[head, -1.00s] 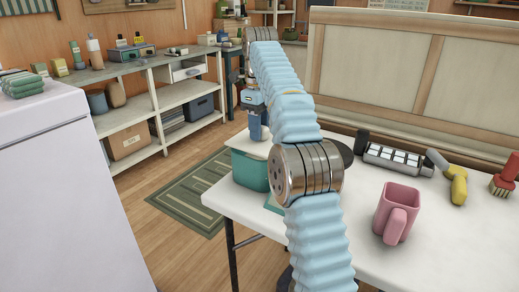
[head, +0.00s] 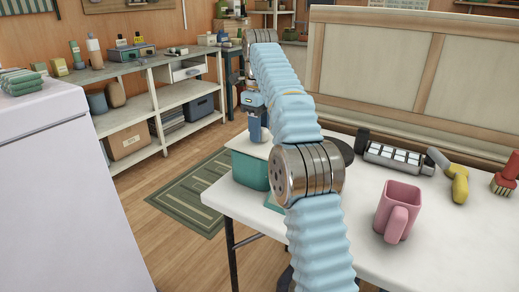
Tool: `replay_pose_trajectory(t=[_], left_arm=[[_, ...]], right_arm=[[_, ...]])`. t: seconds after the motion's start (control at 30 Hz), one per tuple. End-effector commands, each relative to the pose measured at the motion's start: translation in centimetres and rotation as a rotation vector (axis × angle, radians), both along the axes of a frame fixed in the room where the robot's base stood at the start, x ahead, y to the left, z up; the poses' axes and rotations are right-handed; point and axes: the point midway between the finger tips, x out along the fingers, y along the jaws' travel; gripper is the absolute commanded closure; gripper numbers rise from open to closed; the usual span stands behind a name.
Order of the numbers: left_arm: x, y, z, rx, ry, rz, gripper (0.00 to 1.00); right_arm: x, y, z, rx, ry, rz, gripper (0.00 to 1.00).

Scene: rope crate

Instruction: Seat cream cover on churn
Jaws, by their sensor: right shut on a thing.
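My right gripper (head: 257,134) points down behind my arm, at the far left part of the white table. It is shut on a pale, cream-coloured flat piece, apparently the cream cover (head: 243,147). The cover is at the top of a teal container (head: 250,172), which may be the churn. My arm hides the right side of both. I cannot tell whether the cover rests fully on the container or sits slightly above it. My left gripper is not in view.
The white table (head: 440,248) also holds a pink mug (head: 396,211), a grey device with white keys (head: 396,158), a yellow-handled tool (head: 459,184), a red brush (head: 505,177) and a dark round thing (head: 339,149) partly behind my arm. A white cabinet (head: 62,190) stands at left.

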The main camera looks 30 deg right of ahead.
Motion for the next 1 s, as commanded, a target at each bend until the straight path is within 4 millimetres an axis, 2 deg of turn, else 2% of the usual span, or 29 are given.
replay_pose_trajectory(t=[0.67,0.7,0.9,1.0], left_arm=[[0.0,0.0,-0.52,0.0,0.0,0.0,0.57],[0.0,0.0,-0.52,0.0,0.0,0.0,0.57],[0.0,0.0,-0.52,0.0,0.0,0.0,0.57],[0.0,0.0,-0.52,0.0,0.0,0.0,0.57]], right_arm=[[-0.01,0.0,-0.65,0.0,0.0,0.0,1.0],[-0.01,0.0,-0.65,0.0,0.0,0.0,0.63],[-0.01,0.0,-0.65,0.0,0.0,0.0,0.35],[-0.01,0.0,-0.65,0.0,0.0,0.0,0.35]])
